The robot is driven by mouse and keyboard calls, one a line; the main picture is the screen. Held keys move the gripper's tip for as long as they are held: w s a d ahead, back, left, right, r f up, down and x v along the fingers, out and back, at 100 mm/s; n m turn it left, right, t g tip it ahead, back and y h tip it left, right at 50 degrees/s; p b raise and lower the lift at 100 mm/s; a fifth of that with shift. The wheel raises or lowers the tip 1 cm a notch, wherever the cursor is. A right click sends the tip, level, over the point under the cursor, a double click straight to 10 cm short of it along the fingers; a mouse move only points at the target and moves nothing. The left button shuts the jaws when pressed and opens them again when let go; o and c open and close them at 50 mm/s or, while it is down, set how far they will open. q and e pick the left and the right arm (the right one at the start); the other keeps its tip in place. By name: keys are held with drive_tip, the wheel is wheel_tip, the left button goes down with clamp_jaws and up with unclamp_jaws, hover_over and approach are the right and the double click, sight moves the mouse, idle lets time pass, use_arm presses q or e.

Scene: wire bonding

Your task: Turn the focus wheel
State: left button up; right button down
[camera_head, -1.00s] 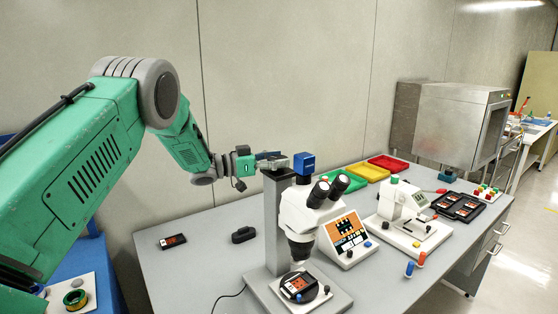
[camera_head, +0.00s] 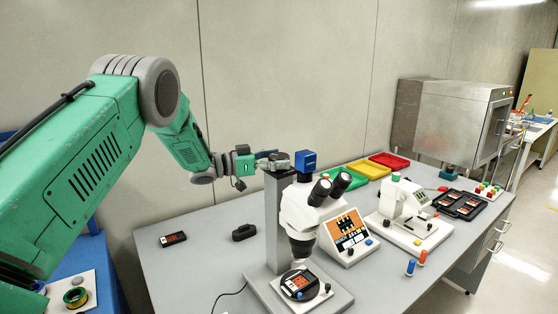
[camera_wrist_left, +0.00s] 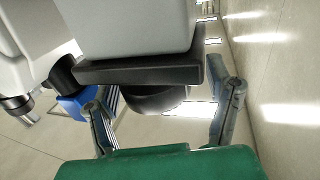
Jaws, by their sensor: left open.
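The microscope (camera_head: 305,208) stands upright on the bench with its grey column (camera_head: 278,215) behind it. My left gripper (camera_head: 278,160) is at the top of the column, beside the blue block (camera_head: 305,160). In the left wrist view, my open left gripper (camera_wrist_left: 165,108) has one finger on each side of a round black knob (camera_wrist_left: 155,98), which looks like the focus wheel. The knob lies under a dark plate, partly hidden by it. Clear gaps show between the fingers and the knob. In the head view I cannot make out the wheel. My right gripper is out of view.
A panel with an orange screen (camera_head: 347,232) stands right of the microscope.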

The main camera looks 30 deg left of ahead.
use_arm(q)
drive_tip(key=shift+s+r, duration=0.1)
drive_tip(key=shift+s+a, duration=0.25)
drive_tip(key=v, duration=1.1)
drive_tip(key=shift+a+f, duration=0.2)
drive_tip(key=shift+a, duration=0.05)
drive_tip(key=shift+d, duration=0.15)
